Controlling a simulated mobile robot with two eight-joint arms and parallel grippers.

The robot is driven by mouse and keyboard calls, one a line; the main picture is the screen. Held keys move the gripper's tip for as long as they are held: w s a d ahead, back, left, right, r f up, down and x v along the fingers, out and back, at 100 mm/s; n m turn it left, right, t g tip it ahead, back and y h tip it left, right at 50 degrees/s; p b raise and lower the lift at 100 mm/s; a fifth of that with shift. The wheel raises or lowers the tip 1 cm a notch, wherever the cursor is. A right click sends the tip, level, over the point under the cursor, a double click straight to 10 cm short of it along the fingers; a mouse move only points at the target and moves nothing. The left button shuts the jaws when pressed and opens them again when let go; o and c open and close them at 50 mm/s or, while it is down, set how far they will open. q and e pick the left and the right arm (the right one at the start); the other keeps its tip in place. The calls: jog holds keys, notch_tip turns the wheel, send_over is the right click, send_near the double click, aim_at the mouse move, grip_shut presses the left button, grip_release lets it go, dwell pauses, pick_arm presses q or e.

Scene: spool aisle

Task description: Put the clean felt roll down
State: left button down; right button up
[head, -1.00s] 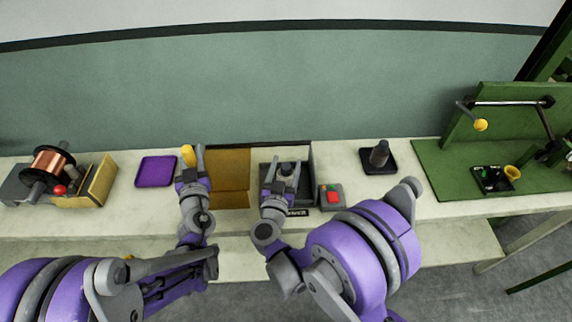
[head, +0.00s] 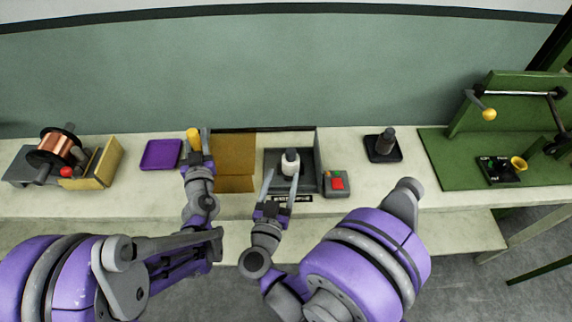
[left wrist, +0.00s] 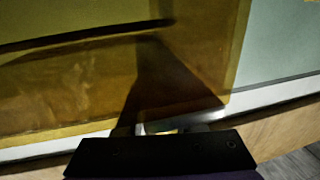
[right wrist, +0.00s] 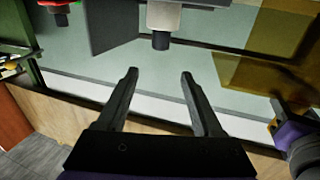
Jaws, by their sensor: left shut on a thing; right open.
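The felt roll (head: 290,168) is a white cylinder standing upright around a dark post in a dark grey open box (head: 318,150). In the right wrist view the pale roll (right wrist: 178,17) is cut by the top edge, with a dark end below it. My right gripper (head: 281,177) is open and empty, just in front of the roll; in the right wrist view (right wrist: 159,75) clear space lies between its fingertips. My left gripper (head: 200,141) is shut on a yellow handle (head: 193,133) beside the amber panel (head: 235,152); the left wrist view hides the grip itself.
A control box with a red button (head: 337,183) stands right of the grey box. A purple tray (head: 160,154) lies at left, near a copper spool (head: 55,148). A dark tray with a post (head: 383,145) stands farther right. Pale bench top between there and the green station is clear.

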notch_tip(320, 180, up, 9)
jog(key=w+a+n+t+y, duration=0.1)
jog(key=w+n+y, duration=0.3)
jog(key=y, duration=0.5)
jog(key=s+d+f+g+h, duration=0.2)
jog(key=s+d+f+g, duration=0.3)
jog(key=s+d, duration=0.4)
jog(key=s+d+f+m+g+h, duration=0.1)
jog(key=s+d+f+g+h, duration=0.1)
jog(key=s+d+f+g, duration=0.4)
jog(key=s+d+g, duration=0.2)
jog(key=s+d, duration=0.1)
jog(key=s, duration=0.1)
jog(key=shift+s+d+f, duration=0.2)
jog(key=shift+s, duration=0.2)
